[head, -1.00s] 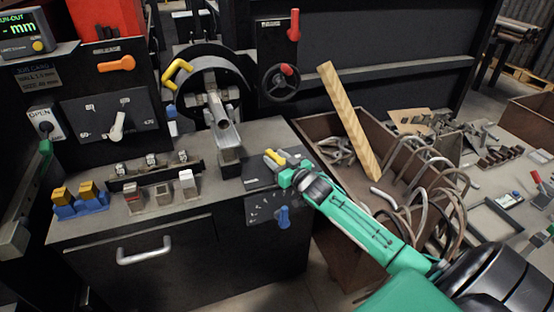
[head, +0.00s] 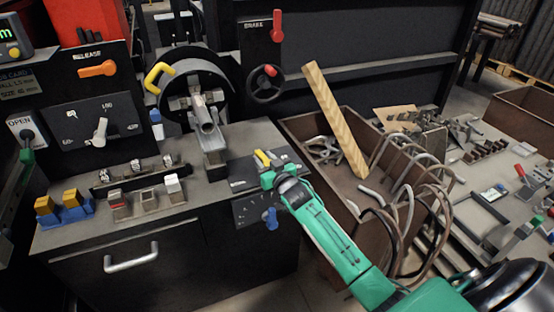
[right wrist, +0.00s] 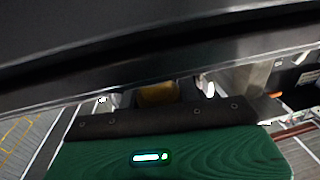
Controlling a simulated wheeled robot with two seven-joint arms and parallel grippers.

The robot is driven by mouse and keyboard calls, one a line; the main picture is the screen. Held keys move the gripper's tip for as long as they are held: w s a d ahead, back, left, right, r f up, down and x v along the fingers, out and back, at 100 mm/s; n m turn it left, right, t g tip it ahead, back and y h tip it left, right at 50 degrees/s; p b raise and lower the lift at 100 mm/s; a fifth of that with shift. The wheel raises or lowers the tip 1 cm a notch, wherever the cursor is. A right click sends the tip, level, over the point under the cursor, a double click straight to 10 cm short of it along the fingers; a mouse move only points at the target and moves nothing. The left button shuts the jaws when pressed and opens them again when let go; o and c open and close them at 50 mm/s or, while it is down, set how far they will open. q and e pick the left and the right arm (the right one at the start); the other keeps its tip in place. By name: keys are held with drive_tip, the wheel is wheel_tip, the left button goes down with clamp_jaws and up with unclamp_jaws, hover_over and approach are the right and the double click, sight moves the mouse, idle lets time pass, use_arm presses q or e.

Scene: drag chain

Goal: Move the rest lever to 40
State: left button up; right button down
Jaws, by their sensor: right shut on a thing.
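A small yellow lever handle (head: 262,158) stands on a dark plate on the bench top, in the middle of the head view; it appears to be the rest lever. My right gripper (head: 269,171) is at it, its arm reaching in from the lower right. In the right wrist view a yellow piece (right wrist: 158,93) sits just beyond the gripper's dark edge, and the gripper is shut on it. The fingertips are largely hidden. The markings on the plate are too small to read.
Left of the plate are a metal trough (head: 207,132) and a yellow-handled wheel (head: 160,76). A blue knob (head: 271,220) is on the bench front below my gripper. A rusty bin (head: 300,126) of bent tubes and a wooden plank (head: 337,120) stand right, beside my forearm.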

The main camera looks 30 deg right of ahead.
use_arm(q)
drive_tip(key=shift+f, duration=0.45)
use_arm(e)
drive_tip(key=shift+d+m+h, duration=0.1)
drive_tip(key=shift+m+h, duration=0.4)
drive_tip(key=shift+h, duration=0.3)
use_arm(q)
drive_tip(key=shift+f, duration=0.15)
use_arm(e)
drive_tip(key=shift+f, duration=0.1)
drive_tip(key=c, duration=1.3)
unclamp_jaws()
use_arm(q)
drive_tip(key=shift+r, duration=0.2)
